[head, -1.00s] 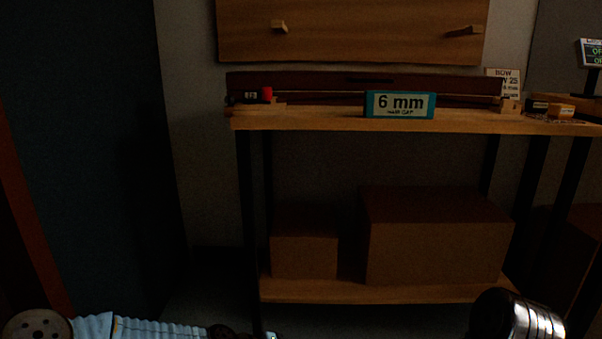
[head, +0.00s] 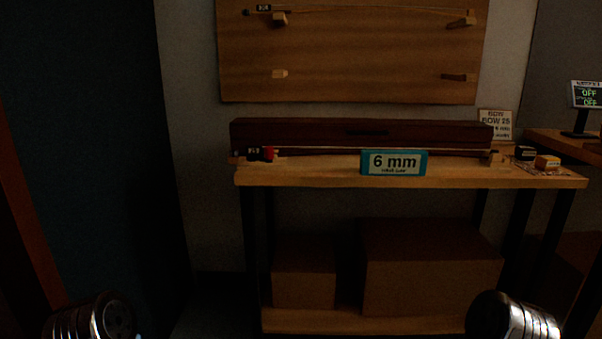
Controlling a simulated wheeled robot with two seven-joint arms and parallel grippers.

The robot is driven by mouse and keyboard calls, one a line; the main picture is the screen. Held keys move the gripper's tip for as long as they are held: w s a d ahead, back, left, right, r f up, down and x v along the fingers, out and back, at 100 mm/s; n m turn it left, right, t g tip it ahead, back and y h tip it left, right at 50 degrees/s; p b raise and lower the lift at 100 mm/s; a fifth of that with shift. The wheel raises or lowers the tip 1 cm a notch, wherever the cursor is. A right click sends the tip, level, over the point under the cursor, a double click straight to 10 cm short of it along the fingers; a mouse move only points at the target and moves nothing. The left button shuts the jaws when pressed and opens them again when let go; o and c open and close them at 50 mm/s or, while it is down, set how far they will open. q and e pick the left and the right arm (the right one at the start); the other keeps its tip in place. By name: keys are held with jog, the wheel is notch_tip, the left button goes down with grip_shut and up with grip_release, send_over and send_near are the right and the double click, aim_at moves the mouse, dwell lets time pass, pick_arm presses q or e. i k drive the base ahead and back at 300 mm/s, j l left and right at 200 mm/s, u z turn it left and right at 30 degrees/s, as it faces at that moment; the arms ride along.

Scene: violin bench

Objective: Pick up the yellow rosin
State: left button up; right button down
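The yellow rosin (head: 547,161) looks like a small yellow-orange block near the right end of the wooden bench (head: 300,177). It lies on a small patterned sheet or cloth, beside a dark block with a pale part (head: 525,153). Only metallic rounded parts of my two arms show at the bottom left and bottom right corners of the head view, well below and in front of the bench. Neither gripper's fingers are in view.
A teal "6 mm" box (head: 394,162) stands at the bench front. Behind it are a bow (head: 350,152) and a long dark case (head: 340,132). A "BOW 25" card (head: 495,125) stands behind. Brown boxes (head: 430,270) fill the lower shelf. A display (head: 587,95) reads OFF at right.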

aim_at(544, 163)
jog(key=z, duration=1.4)
